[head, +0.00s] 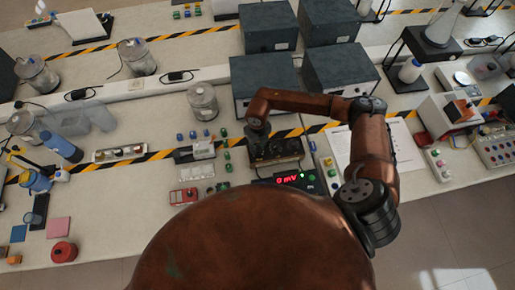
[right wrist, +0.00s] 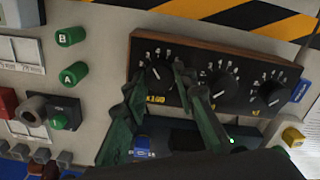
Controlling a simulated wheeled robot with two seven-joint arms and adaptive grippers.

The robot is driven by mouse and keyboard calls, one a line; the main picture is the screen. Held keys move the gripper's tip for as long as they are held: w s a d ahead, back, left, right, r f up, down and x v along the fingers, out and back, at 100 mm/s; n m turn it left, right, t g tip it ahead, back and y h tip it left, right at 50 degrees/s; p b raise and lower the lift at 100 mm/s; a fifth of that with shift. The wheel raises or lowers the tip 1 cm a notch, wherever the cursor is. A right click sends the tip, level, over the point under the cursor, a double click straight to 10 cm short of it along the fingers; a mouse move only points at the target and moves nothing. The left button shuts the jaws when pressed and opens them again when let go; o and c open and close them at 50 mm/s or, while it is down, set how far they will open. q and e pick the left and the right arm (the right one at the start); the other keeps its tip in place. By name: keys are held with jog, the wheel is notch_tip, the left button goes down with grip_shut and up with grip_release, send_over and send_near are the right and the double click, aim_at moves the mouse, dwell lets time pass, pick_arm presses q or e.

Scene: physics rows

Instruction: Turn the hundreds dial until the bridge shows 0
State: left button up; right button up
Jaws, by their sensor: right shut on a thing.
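The bridge is a dark box with a wooden edge (head: 290,150), on the bench in the middle of the head view. In the right wrist view its panel (right wrist: 205,65) carries three black dials in a row. The leftmost is the hundreds dial (right wrist: 158,73), with a yellow mark that looks like x100 under it. My right gripper (right wrist: 159,80) has its green fingers on either side of this dial, shut on it. The gripper also shows from above in the head view (head: 257,138). A red display (head: 287,180) in front of the bridge reads 0 mV. My left gripper is out of view.
The middle dial (right wrist: 222,82) and right dial (right wrist: 271,92) stand close to my right finger's side. Green terminals (right wrist: 74,73) lie left of the panel. Dark grey boxes (head: 265,82) stand behind the bridge, and a glass jar (head: 202,101) stands behind left.

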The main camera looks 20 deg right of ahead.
aim_at(258, 148)
jog(key=shift+w+n+b, duration=0.1)
jog(key=shift+n+b, duration=0.45)
jog(key=shift+n, duration=0.35)
jog(key=o, duration=1.2)
jog(key=shift+c, duration=0.2)
jog(key=shift+r, duration=0.1)
notch_tip(258, 148, up, 12)
